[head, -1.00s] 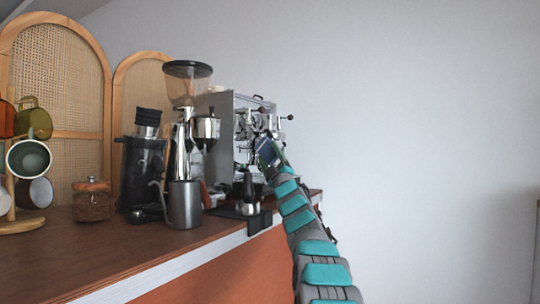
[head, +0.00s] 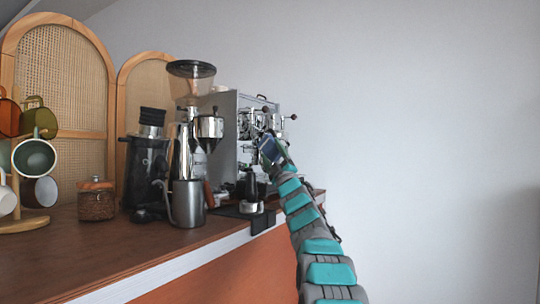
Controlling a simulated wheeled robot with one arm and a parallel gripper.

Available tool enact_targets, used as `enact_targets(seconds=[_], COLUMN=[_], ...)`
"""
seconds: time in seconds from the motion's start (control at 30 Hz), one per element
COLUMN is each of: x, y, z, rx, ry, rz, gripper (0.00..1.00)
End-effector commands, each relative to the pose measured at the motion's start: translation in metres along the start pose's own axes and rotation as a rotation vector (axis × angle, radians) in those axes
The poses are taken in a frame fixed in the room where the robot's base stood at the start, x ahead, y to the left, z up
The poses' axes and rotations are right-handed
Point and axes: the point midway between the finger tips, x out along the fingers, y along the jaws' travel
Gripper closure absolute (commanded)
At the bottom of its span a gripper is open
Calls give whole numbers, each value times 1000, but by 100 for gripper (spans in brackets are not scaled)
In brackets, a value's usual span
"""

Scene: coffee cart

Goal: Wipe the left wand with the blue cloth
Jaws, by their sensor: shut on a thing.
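The espresso machine (head: 230,140), a silver box with chrome fittings on its front, stands at the far end of the counter. My gripper (head: 262,137) is at the end of my teal and grey arm, right in front of the machine's fittings. The left wand cannot be told apart from the other chrome parts behind the gripper. I cannot tell whether the gripper's load touches it.
A steel jug (head: 187,204), a grinder with a clear hopper (head: 192,85) and a black grinder (head: 145,170) stand left of the machine. A tamper (head: 251,195) is on a black mat near the counter edge. Right of my arm is free room.

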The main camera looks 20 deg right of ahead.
Motion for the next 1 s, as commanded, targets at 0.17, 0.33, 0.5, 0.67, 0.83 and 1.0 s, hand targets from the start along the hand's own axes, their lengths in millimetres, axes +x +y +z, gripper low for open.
enact_targets(seconds=[0.17,0.33,0.5,0.67,0.83,1.0], x=[-10,-12,-12,-16,-23,-30], y=[-1,0,-1,-3,-6,-4], z=[6,7,8,4,-6,-21], rx=[0,0,0,0,0,-1], ry=[-2,-2,-3,-3,-3,-3], rz=[0,-1,-2,-2,-3,-2], gripper=[100,100,100,100,100,100])
